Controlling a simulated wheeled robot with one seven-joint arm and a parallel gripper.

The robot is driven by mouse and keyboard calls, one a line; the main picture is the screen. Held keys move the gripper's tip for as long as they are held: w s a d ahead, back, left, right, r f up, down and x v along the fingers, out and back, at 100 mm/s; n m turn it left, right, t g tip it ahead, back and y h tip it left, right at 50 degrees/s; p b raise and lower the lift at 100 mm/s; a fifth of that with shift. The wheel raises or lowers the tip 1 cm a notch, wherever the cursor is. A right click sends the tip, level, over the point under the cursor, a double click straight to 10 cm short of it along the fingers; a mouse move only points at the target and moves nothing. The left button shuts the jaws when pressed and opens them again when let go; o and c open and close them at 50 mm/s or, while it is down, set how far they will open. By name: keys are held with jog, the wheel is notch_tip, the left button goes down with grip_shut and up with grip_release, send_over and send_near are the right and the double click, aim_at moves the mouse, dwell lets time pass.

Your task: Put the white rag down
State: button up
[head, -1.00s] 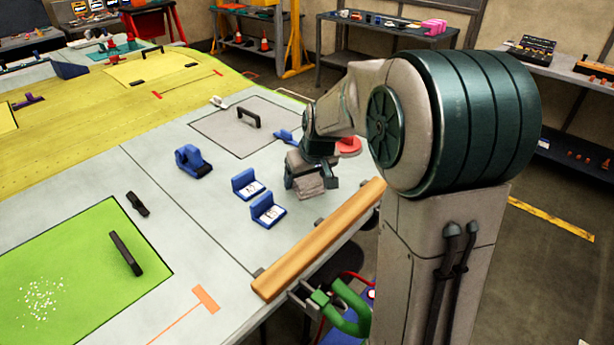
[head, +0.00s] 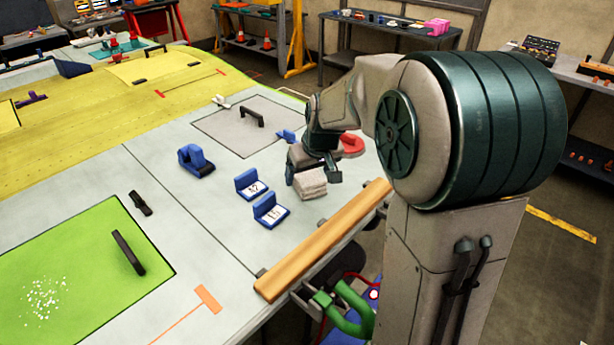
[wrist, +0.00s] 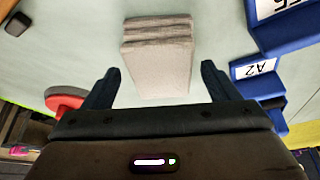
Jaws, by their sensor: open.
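The white rag (head: 311,183) is a folded, layered block resting on the grey wing surface, right of the two blue number holders. It also shows in the wrist view (wrist: 160,65), just beyond my fingertips and between their lines. My gripper (head: 318,172) is open and apart from the rag, just behind it in the head view.
Blue holders with number cards (head: 268,211) stand left of the rag, one marked A2 (wrist: 258,75). A red disc (head: 351,144) lies behind my gripper. A wooden rail (head: 325,240) runs along the near edge. A blue tape dispenser (head: 195,161) stands farther left.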

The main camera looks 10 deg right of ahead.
jog(key=v, duration=1)
jog(key=shift+b, duration=0.45)
jog(key=shift+s+r, duration=0.1)
